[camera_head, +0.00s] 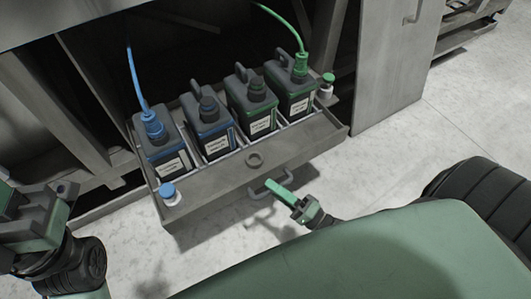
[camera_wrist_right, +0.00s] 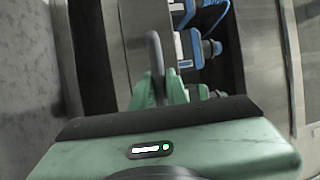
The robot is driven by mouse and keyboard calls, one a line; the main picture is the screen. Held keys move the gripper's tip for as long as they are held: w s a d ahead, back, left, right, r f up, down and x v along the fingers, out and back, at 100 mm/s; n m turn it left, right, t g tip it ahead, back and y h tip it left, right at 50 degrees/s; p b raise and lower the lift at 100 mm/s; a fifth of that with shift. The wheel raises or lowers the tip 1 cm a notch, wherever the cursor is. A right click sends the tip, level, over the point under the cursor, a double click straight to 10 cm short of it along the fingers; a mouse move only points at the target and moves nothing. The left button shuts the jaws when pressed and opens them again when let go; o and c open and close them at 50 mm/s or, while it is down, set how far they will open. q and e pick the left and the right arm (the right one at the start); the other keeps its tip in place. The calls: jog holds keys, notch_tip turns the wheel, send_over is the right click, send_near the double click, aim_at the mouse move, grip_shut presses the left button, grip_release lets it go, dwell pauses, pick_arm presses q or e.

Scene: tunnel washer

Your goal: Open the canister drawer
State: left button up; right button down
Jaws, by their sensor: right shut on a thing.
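The canister drawer (camera_head: 215,192) stands pulled out from the machine, with several dark canisters in a row inside. Two have blue caps or trim on the left, such as this blue-capped canister (camera_head: 158,150), and two have green on the right, such as this green canister (camera_head: 295,95). My right gripper (camera_head: 272,187) is shut on the drawer's bar handle (camera_head: 256,195) at the front. In the right wrist view the handle (camera_wrist_right: 155,62) runs between the green fingers (camera_wrist_right: 160,90). My left gripper (camera_head: 45,215) is at the left edge, away from the drawer; its fingers are unclear.
A blue hose (camera_head: 133,75) and a green hose (camera_head: 285,22) run up from the outer canisters. A blue-capped bottle (camera_head: 169,193) and a green-capped bottle (camera_head: 326,86) sit at the drawer's front corners. A grey panel (camera_head: 385,75) stands to the right. Pale floor (camera_head: 410,135) is clear.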

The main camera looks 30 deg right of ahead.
jog(key=shift+s, duration=0.7)
jog(key=c, duration=1.7)
grip_release()
